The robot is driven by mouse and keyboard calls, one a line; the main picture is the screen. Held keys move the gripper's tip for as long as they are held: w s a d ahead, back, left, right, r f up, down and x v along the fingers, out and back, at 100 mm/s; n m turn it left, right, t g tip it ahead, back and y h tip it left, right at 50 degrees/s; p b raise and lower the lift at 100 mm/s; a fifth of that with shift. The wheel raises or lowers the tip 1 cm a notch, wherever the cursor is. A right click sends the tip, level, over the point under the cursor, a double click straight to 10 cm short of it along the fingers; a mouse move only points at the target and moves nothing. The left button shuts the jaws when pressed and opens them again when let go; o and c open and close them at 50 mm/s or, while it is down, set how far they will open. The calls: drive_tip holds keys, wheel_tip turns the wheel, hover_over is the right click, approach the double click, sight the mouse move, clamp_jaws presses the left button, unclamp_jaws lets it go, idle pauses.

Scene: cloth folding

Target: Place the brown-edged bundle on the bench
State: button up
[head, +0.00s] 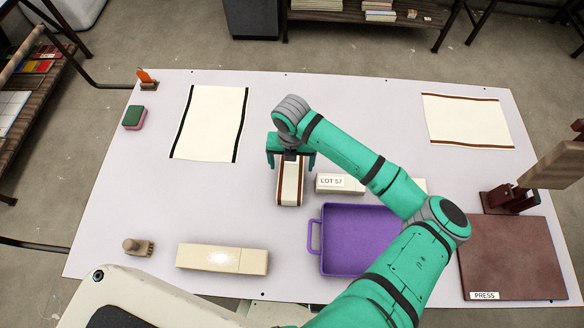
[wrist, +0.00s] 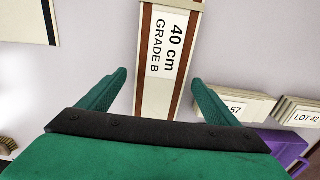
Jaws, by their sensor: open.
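The brown-edged bundle (head: 290,184) lies on the pale bench (head: 110,220), a folded cream strip with brown borders. In the wrist view the bundle (wrist: 187,72) carries a label reading "40 cm GRADE B". My gripper (head: 290,160) is over its far end, with a finger on each side. In the wrist view my gripper (wrist: 155,85) is open, with gaps between the fingers and the bundle's edges. I cannot tell how high the fingertips are above the bench. A flat brown-edged cloth (head: 467,121) lies at the back right.
A purple tray (head: 315,238) stands right of the bundle, by a "LOT 57" bundle (head: 340,183). A black-edged cloth (head: 210,123) lies back left, a cream block (head: 222,258) in front. A brown press (head: 512,258) is at right.

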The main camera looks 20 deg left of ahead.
sight(292, 166)
wheel_tip(292, 166, down, 2)
drive_tip(key=shift+f, duration=0.25)
drive_tip(key=shift+w+f, duration=0.1)
drive_tip(key=shift+f, duration=0.15)
drive_tip(key=shift+w, duration=0.15)
drive_tip(key=shift+s+a, duration=0.2)
drive_tip(key=c, duration=1.3)
drive_tip(key=shift+w+d, duration=0.1)
drive_tip(key=shift+d, duration=0.1)
drive_tip(key=shift+c, duration=0.6)
drive_tip(key=shift+d, duration=0.15)
drive_tip(key=shift+r, duration=0.15)
